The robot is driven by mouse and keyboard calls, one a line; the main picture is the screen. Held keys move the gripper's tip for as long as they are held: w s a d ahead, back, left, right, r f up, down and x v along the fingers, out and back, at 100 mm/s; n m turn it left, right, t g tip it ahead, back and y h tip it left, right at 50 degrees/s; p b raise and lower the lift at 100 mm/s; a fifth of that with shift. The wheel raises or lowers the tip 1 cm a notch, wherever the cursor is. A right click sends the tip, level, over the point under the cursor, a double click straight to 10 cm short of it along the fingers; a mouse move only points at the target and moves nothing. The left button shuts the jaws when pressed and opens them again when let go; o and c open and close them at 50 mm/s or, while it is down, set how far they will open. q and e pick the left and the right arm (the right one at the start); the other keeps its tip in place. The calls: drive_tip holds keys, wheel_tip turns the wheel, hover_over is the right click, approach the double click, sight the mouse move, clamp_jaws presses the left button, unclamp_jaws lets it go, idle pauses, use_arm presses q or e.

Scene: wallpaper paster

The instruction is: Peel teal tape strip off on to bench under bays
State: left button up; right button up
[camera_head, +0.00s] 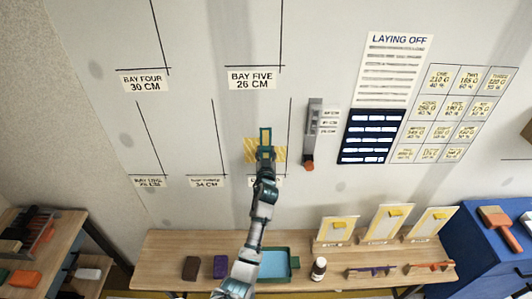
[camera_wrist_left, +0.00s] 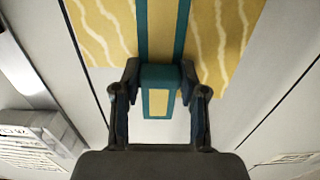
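The teal tape strip (camera_head: 265,135) is a narrow upright band with a yellow middle, on a patterned yellow paper piece (camera_head: 251,151) on the wall. It also shows in the left wrist view (camera_wrist_left: 160,76), running up from between the fingers. My left gripper (camera_head: 265,152) is at the strip's lower part; in the left wrist view my left gripper (camera_wrist_left: 160,80) has a fingertip against each side of the teal band, with no gap visible. The strip's lower end shows below the fingertips. The bench (camera_head: 170,247) stands below the bays. My right gripper is not in view.
On the bench are a brown block (camera_head: 191,268), a purple block (camera_head: 220,266), a teal tray (camera_head: 278,265) partly behind my arm, a bottle (camera_head: 319,268) and several sample stands (camera_head: 337,231). A grey tool (camera_head: 313,130) hangs right of the paper.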

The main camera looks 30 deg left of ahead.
use_arm(q)
drive_tip(key=shift+a, duration=0.15)
drive_tip(key=p+v, duration=0.1)
drive_tip(key=v, duration=0.4)
drive_tip(key=shift+w+p, duration=0.1)
drive_tip(key=shift+p, duration=0.25)
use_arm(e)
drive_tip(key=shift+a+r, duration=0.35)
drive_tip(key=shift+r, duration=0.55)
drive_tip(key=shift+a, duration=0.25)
use_arm(q)
drive_tip(key=p+v, duration=0.1)
drive_tip(key=v, duration=0.6)
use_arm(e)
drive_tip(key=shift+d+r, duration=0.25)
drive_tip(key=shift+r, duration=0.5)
use_arm(q)
drive_tip(key=shift+f, duration=0.1)
